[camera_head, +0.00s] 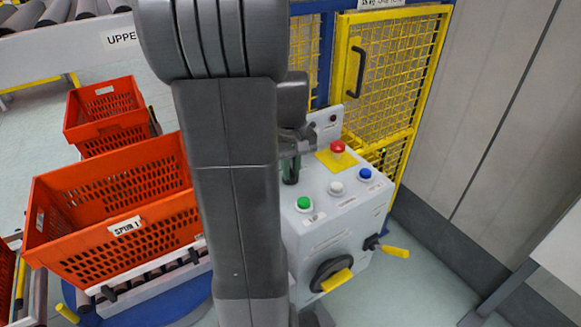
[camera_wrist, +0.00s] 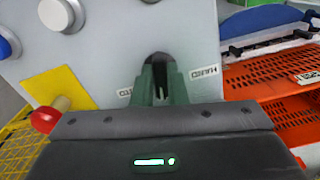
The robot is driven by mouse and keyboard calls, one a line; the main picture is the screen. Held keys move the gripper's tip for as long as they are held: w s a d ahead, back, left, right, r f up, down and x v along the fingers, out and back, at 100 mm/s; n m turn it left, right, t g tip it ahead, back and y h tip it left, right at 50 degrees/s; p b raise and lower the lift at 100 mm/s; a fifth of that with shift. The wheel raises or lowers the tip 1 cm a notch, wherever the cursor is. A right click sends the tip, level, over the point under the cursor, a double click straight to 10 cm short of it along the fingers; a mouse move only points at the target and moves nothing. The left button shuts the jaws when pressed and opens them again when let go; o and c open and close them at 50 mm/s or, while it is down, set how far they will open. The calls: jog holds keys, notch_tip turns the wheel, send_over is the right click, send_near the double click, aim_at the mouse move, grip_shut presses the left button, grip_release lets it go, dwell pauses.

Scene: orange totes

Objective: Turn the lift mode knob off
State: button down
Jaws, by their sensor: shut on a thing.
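The lift mode knob (camera_wrist: 158,58) is a small black selector on the top face of the grey-white control box (camera_head: 330,225). In the wrist view, the green fingers of my gripper (camera_wrist: 160,75) are shut on the knob, one on each side. Small white labels stand on both sides of it, seen upside down, and I cannot read them surely. In the head view, my gripper (camera_head: 291,168) reaches down at the back left of the box top, and my arm hides much of it. The knob's exact turn angle is mostly hidden between the fingers.
The box top bears a green button (camera_head: 303,203), a white button (camera_head: 336,188), a blue button (camera_head: 365,174) and a red emergency button (camera_head: 338,147). Yellow-handled switches (camera_head: 337,281) sit on its front. Orange totes (camera_head: 110,225) stand left. A yellow mesh gate (camera_head: 390,75) is behind.

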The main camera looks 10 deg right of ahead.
aim_at(291, 171)
jog(key=shift+n, duration=1.1)
jog(key=c, duration=1.4)
grip_release()
jog(key=shift+c, duration=0.2)
notch_tip(291, 171, up, 14)
jog(key=shift+f, duration=0.1)
notch_tip(291, 171, down, 14)
jog(key=shift+r, duration=0.1)
